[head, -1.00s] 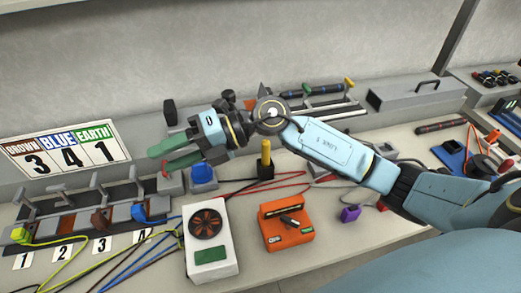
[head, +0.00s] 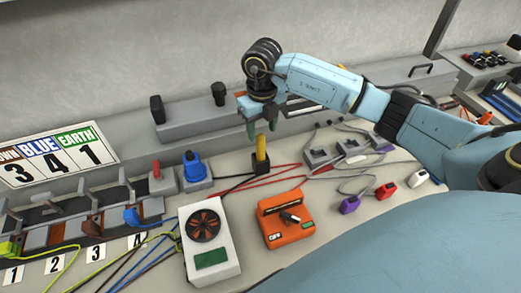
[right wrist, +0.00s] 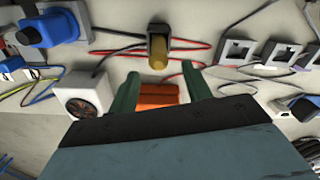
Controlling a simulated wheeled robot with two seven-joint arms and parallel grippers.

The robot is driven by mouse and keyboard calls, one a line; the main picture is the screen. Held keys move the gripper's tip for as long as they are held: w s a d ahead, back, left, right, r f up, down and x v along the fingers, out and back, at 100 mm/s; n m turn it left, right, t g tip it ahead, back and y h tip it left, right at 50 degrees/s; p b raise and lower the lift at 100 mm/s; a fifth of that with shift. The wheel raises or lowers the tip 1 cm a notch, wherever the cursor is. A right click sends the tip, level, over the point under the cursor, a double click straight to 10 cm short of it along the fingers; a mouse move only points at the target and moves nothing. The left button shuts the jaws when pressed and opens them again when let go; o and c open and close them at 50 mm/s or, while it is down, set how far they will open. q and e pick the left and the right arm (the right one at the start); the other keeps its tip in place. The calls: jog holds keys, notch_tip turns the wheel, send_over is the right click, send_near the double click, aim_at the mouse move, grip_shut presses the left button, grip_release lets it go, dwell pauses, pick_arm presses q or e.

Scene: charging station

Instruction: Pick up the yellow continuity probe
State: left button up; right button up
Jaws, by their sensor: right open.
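The yellow continuity probe (head: 261,149) stands upright in a small black holder (head: 262,166) on the bench, in the middle of the head view. In the right wrist view the probe (right wrist: 158,50) shows at the top centre, ahead of the fingers. My right gripper (head: 262,128) points down just above and behind the probe in the head view. Its green fingers (right wrist: 158,84) are apart with nothing between them, and the orange box shows beyond. My left gripper is not seen.
A white fan unit (head: 210,243) and an orange box (head: 286,219) sit in front of the probe. A blue plug (head: 194,168) is at left. Grey sockets (head: 352,147) and coloured connectors (head: 386,190) lie at right. Red and black wires cross the bench around the holder.

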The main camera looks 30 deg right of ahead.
aim_at(261, 136)
jog(key=shift+w+f, duration=0.2)
jog(key=shift+f, duration=1.5)
jog(key=shift+w+f, duration=0.15)
jog(key=shift+f, duration=1.55)
